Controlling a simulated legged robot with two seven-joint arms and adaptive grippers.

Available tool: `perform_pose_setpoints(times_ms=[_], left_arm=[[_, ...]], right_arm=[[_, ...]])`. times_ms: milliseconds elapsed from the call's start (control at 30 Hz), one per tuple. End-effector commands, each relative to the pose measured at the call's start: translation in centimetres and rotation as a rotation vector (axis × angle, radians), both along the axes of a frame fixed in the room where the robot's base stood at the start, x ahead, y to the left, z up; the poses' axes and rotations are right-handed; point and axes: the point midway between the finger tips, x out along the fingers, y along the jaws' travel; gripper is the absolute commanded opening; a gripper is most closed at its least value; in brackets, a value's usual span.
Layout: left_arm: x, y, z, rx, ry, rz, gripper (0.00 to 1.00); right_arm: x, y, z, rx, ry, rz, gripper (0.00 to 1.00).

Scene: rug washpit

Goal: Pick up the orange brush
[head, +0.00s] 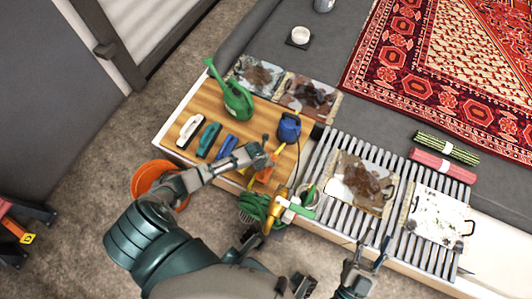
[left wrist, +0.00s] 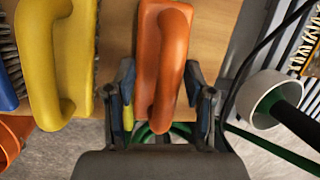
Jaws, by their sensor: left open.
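The orange brush (head: 264,174) lies on the wooden board, partly hidden by my left gripper (head: 262,157) in the head view. In the left wrist view the orange brush (left wrist: 160,60) shows its looped handle upright in the picture. My left gripper (left wrist: 160,105) is open, with one finger on each side of the handle's near end. Gaps show between fingers and handle. My right gripper (head: 369,255) is open and empty, low over the slatted rack's near side.
A yellow brush (left wrist: 60,60) lies close left of the orange one. Blue (head: 227,147), teal (head: 208,139) and white (head: 190,131) brushes lie further left. A green hose (head: 255,207) hangs at the front edge.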

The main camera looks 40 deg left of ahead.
Motion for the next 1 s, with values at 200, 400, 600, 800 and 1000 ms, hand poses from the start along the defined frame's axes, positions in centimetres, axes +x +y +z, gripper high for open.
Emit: perform_pose_setpoints(times_ms=[200, 400, 600, 800, 1000], left_arm=[[0.01, -0.18, -0.23, 0.003, 0.0, -0.001, 0.54], [-0.01, -0.02, -0.38, -0.001, 0.001, 0.0, 0.54], [-0.02, 0.02, -0.4, -0.002, 0.0, -0.001, 0.26], [-0.02, -0.03, -0.38, 0.0, 0.001, 0.0, 0.0], [0.01, -0.11, -0.3, 0.001, -0.001, -0.001, 0.0]], right_arm=[[0.02, -0.01, -0.2, 0.0, 0.003, -0.001, 0.4], [0.03, -0.04, -0.22, -0.002, 0.003, 0.0, 0.4], [0.02, -0.03, -0.21, -0.002, 0.003, 0.0, 0.4], [0.0, -0.01, -0.2, -0.001, 0.003, 0.0, 0.4], [-0.01, 0.0, -0.19, -0.001, 0.003, 0.0, 0.4]])
